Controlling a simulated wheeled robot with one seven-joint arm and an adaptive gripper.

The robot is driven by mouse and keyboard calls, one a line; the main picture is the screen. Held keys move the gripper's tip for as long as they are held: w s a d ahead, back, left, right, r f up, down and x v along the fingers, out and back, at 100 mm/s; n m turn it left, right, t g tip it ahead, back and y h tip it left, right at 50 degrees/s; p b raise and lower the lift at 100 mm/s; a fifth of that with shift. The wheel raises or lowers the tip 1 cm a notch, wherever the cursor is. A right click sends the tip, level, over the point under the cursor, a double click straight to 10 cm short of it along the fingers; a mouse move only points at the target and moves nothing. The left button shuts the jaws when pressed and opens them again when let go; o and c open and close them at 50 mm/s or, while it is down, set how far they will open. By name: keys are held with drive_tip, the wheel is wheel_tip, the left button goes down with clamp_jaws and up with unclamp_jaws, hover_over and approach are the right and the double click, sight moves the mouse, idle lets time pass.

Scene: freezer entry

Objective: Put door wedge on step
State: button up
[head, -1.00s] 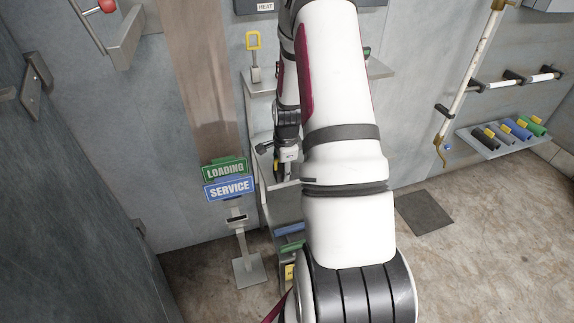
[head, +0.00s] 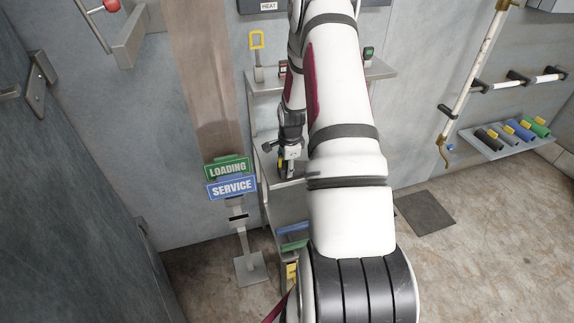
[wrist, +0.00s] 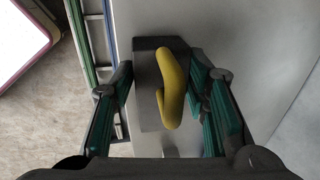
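The door wedge (wrist: 148,110) looks like a dark grey block with a yellow handle-like part on top. In the wrist view it fills the space between the two green-padded fingers of my gripper (wrist: 162,85), with the pads close against both sides. It looks gripped, though its underside is hidden. In the head view my gripper (head: 290,158) is low over the middle level of a grey stepped stand, with a small bit of yellow and black at its tips. Which surface is the step is not marked; the grey level (head: 285,192) under my gripper is partly hidden by my arm.
The upper shelf (head: 262,82) holds a yellow-looped item. Blue and green bars (head: 293,236) lie lower down. A wall rack (head: 490,148) holds several coloured rolls at right.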

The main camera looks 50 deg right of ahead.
drive_tip(key=o, duration=0.5)
drive_tip(key=shift+c, duration=0.2)
wheel_tip(320, 180, up, 12)
drive_tip(key=s+a, duration=0.1)
drive_tip(key=s, duration=0.1)
drive_tip(key=s+a+r+n, duration=0.2)
drive_tip(key=a+r+n, duration=0.8)
drive_tip(key=a+r, duration=0.9)
drive_tip(key=s+a+r+n+t, duration=0.1)
drive_tip(key=s+a+r+n, duration=0.2)
drive_tip(key=s+a+n, duration=0.4)
drive_tip(key=s+a+r+n+y, duration=0.1)
drive_tip(key=s+a+r+n, duration=0.3)
drive_tip(key=s+a+n, duration=0.3)
drive_tip(key=s+a, duration=0.1)
drive_tip(key=s, duration=0.3)
drive_tip(key=shift+s+a+t, duration=0.35)
drive_tip(key=shift+s+t, duration=0.05)
